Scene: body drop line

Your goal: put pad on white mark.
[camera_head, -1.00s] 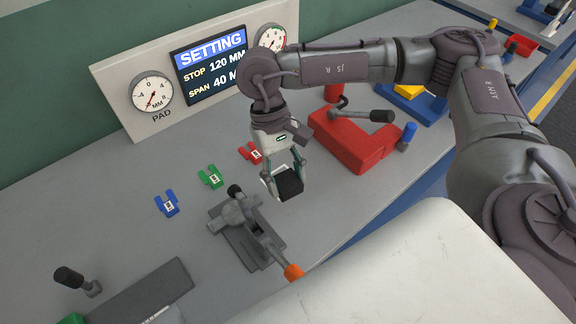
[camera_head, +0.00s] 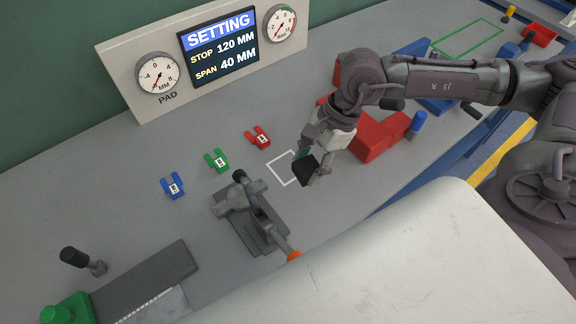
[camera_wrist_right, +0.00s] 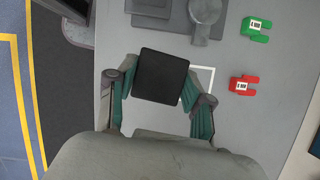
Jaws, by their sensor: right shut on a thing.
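The pad is a black block (camera_head: 305,170), held between the fingers of my right gripper (camera_head: 312,174). In the right wrist view the pad (camera_wrist_right: 160,77) sits between both green-sided fingers. The white mark is a white square outline (camera_head: 278,175) on the grey bench. In the head view the pad is at the right side of the outline and hides part of it. In the wrist view a piece of the white mark (camera_wrist_right: 203,67) shows beside the pad. The gap between pad and bench is hard to judge. My left gripper is not in view.
A grey clamp device (camera_head: 250,215) stands left of the mark. Red (camera_head: 259,137), green (camera_head: 216,160) and blue (camera_head: 173,186) forked pieces lie behind it. A red block fixture (camera_head: 375,140) is close on the right. A gauge panel (camera_head: 122,75) stands at the back.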

